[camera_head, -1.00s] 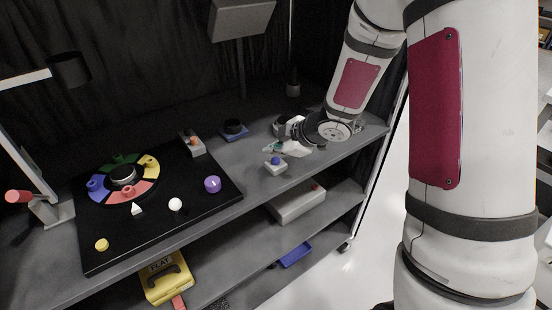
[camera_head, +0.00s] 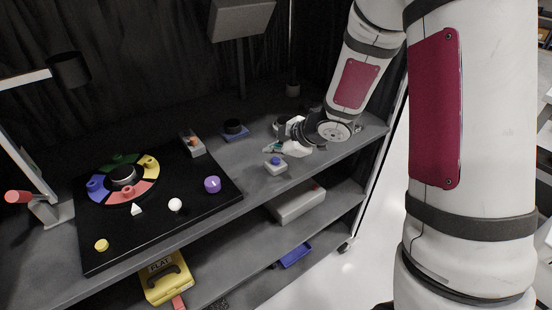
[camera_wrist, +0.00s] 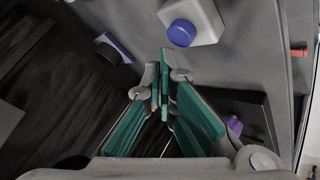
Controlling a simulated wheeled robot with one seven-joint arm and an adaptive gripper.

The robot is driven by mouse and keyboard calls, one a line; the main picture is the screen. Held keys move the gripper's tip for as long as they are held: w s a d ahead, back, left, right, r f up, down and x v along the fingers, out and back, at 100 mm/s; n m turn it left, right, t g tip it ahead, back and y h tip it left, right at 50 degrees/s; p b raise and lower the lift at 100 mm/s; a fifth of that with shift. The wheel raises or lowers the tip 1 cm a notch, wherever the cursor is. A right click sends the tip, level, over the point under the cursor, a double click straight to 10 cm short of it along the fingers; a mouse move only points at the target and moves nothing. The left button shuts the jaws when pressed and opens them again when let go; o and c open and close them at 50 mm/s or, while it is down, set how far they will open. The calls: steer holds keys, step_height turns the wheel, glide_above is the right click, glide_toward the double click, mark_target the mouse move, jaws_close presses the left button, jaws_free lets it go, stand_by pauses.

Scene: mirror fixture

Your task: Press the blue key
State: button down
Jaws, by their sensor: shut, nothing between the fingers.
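A ring of coloured keys lies on the black board (camera_head: 206,222) at the left of the head view. Its blue key (camera_head: 97,187) is on the ring's left side, beside green, yellow and red ones. A separate white block with a blue round button (camera_head: 276,160) stands on the grey bench right of the board. My gripper (camera_head: 268,149) is just behind that block, far to the right of the ring. In the wrist view, the teal fingers (camera_wrist: 164,78) are together and empty, and the blue button (camera_wrist: 182,33) is just beyond their tips. The ring cannot be made out there.
The board also carries a purple knob (camera_head: 212,184), a white ball (camera_head: 175,204) and a yellow button (camera_head: 101,245). A grey box with an orange button (camera_head: 192,142) and a blue-based black cup (camera_head: 234,129) stand behind. A lamp-like stand (camera_head: 50,212) is at left.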

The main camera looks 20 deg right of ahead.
mark_target(274, 161)
steer(key=shift+f, duration=0.1)
steer(key=shift+f, duration=0.3)
steer(key=shift+f+b, duration=0.5)
steer(key=shift+b, duration=0.1)
stand_by(0.5)
steer(key=shift+r, duration=0.15)
steer(key=shift+r+p, duration=0.85)
steer(key=shift+p, duration=0.2)
step_height(274, 161, up, 4)
steer(key=p, duration=0.4)
steer(key=shift+s+r+p, duration=0.1)
steer(key=shift+r+p, duration=0.1)
steer(key=shift+p, duration=0.15)
steer(key=shift+r+p, duration=0.75)
steer(key=shift+p, duration=0.05)
